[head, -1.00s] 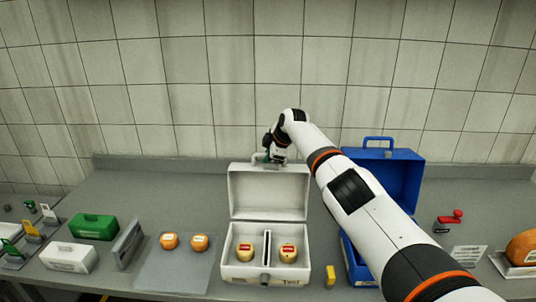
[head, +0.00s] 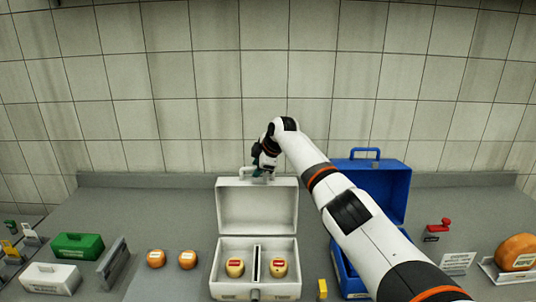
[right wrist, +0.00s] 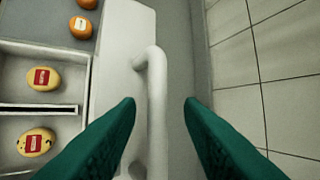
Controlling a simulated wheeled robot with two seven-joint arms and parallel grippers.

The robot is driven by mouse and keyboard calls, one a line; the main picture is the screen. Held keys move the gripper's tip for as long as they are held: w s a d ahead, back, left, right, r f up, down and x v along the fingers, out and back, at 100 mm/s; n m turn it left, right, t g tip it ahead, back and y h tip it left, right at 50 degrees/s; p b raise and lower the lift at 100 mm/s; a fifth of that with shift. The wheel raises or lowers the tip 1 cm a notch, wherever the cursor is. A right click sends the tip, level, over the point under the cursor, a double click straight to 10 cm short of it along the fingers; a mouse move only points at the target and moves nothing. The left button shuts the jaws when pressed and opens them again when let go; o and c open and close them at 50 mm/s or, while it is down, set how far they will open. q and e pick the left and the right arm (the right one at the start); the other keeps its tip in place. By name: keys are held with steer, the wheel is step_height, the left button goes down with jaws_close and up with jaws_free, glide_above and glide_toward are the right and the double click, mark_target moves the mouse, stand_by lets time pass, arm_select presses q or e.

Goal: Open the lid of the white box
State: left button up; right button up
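The white box (head: 230,291) stands on the counter with its lid (head: 257,207) raised upright at the back. Two yellow cheese wheels (head: 235,267) (head: 279,267) lie inside, one on each side of a divider (head: 257,266). The lid's white handle (right wrist: 157,95) shows in the right wrist view. My right gripper (head: 262,174) is at the lid's top edge. In the right wrist view its green fingers (right wrist: 162,103) are apart, with the handle in the gap, nearer the left finger; contact is unclear. My left gripper is not in view.
A blue box (head: 383,190) with a raised lid stands to the right, partly behind my right arm. Two orange wheels (head: 156,259) (head: 187,259) lie left of the white box. A green box (head: 78,246) is farther left. A tiled wall rises behind the counter.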

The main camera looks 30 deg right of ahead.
steer(key=a+b+v, duration=0.1)
steer(key=b+v, duration=0.2)
steer(key=v, duration=0.7)
steer(key=shift+d+b, duration=0.4)
steer(key=shift+d, duration=0.05)
